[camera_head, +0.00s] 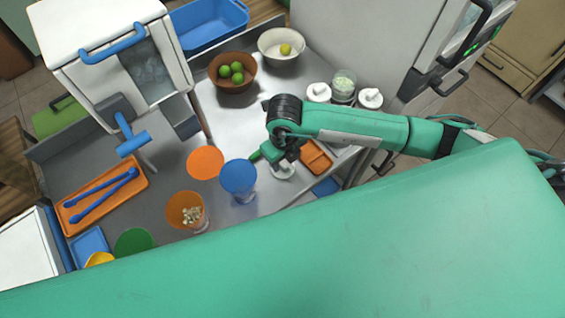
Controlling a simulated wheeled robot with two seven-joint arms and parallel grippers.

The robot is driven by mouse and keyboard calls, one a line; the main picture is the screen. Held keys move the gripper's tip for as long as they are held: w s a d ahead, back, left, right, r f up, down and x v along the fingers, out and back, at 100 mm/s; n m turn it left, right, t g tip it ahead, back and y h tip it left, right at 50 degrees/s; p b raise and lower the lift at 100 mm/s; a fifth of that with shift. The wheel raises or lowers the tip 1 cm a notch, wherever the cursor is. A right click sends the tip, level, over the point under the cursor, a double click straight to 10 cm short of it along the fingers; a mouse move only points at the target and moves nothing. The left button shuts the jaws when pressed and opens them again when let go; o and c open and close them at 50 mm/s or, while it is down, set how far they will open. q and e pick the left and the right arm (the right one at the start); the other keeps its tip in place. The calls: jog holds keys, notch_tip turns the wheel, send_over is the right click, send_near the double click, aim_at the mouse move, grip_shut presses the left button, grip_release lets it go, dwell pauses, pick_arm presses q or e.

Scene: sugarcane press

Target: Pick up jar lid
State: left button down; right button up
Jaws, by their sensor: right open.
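A small white jar lid (284,171) lies on the grey counter, partly hidden under my right gripper. My right gripper (268,156) is open and points down just above and beside the lid; its fingers are small and dark here, and I cannot tell whether they touch it. An open jar (344,84) with pale contents stands at the back right, between two white lidded jars (318,93) and (370,98). My left gripper is not in view.
An orange divided tray (316,157) is close right. Bowls (232,85) of fruit stand behind.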

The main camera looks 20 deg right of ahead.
jog(key=shift+f, duration=1.05)
grip_shut()
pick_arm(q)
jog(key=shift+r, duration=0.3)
pick_arm(e)
jog(key=shift+r, duration=0.15)
